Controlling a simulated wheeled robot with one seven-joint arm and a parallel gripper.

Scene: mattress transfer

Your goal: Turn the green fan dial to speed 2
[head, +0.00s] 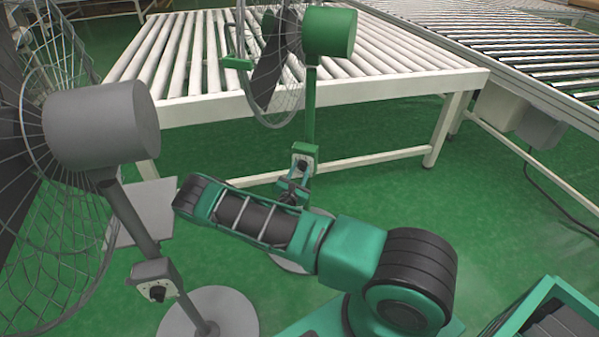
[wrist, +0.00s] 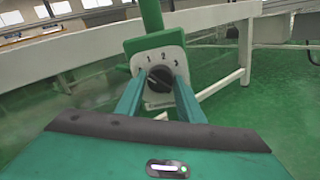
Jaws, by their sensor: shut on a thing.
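The green fan (head: 330,32) stands at the centre back in the head view, its pole running down to a dial plate. The black dial (wrist: 159,78) sits on a pale plate (wrist: 152,58) marked 1, 2 and 3 in the wrist view. The plate also shows in the head view (head: 305,152). My gripper (wrist: 160,84) has one finger on each side of the dial and is shut on it. It also shows in the head view (head: 297,178). The dial's exact pointer setting is too small to tell.
A grey fan (head: 100,124) with its own dial box (head: 154,281) stands at the left, near my arm. A white roller conveyor (head: 390,95) stands behind the green fan. A green crate (head: 545,315) is at the lower right. Green floor lies clear between.

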